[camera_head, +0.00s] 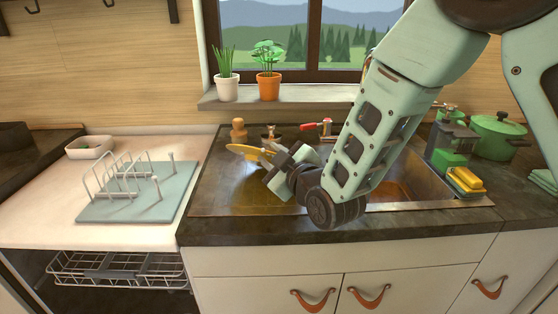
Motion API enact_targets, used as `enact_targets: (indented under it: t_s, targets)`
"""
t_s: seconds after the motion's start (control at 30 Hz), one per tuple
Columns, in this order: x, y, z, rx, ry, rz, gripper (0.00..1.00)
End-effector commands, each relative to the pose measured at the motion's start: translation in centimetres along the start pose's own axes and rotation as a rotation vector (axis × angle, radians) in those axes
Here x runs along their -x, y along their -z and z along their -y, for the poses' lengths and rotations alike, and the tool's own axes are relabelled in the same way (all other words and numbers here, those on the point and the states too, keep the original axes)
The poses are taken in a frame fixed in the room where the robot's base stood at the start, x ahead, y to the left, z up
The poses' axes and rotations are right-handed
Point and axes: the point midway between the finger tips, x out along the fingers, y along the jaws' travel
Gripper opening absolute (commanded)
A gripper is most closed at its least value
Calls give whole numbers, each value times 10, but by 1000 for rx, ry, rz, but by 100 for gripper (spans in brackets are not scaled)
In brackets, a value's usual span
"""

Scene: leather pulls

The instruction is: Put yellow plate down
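The yellow plate (249,151) is seen nearly edge-on and tilted, above the left part of the metal sink unit. My gripper (270,158) is at the plate's right side, with its fingers at the plate's edge. The fingers look closed around the rim, and the plate appears to be held off the surface. My wrist and arm come in from the upper right and hide much of the sink basin. The exact gap between the fingers is small in this view.
A dish rack on a blue-green mat (100,210) stands on the white counter at left, beside a white bowl (90,147). Potted plants (268,88) stand on the sill. A green pot (497,137) and yellow sponges (465,180) are at right. The sink's left drainboard (225,190) is clear.

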Motion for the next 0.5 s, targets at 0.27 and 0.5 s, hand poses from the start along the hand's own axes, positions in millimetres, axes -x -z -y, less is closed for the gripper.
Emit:
enact_targets:
  t_s: [0.27,0.5]
  targets:
    - [36,1,-1,0,0,0,28]
    - [82,1,-1,1,0,-1,28]
